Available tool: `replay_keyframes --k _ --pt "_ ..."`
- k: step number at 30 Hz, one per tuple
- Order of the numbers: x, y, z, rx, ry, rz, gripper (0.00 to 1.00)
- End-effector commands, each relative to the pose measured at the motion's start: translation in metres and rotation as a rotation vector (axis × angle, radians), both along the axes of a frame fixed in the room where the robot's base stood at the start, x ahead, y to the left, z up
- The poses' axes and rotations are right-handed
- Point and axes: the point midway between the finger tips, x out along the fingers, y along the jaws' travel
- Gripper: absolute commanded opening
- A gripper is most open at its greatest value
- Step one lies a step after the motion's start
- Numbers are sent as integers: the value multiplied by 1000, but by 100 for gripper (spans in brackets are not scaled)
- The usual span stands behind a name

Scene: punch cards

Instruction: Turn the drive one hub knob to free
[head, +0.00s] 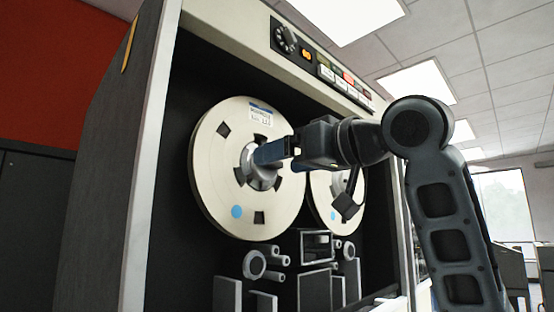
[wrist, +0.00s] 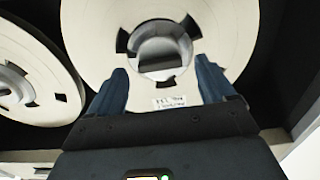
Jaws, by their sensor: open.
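The cream tape reel (head: 215,185) on the left of the tape drive has a grey metal hub knob (head: 262,180) at its centre. In the wrist view the hub knob (wrist: 160,50) is a round silver ring with a broad bar across its face. My gripper (head: 258,155) is at the hub from the right, its blue fingers covering part of it in the head view. In the wrist view my gripper (wrist: 162,66) is open, one finger on each side of the knob. Whether the fingertips touch it I cannot tell.
A second reel (head: 322,190) sits to the right, partly behind my arm; the wrist view shows it (wrist: 45,60) at left. Guide rollers (head: 255,264) and metal plates stand below. A panel with a black dial (head: 286,40) and buttons is above. The white cabinet frame (head: 148,160) edges the left.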

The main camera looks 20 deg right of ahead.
Motion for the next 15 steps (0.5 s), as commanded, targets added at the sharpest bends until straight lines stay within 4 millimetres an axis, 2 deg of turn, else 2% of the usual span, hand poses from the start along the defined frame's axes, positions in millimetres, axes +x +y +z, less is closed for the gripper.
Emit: replay_keyframes --k 6,15 --pt "20 7 0 1 0 0 83" --pt "22 8 0 0 -1 0 83"
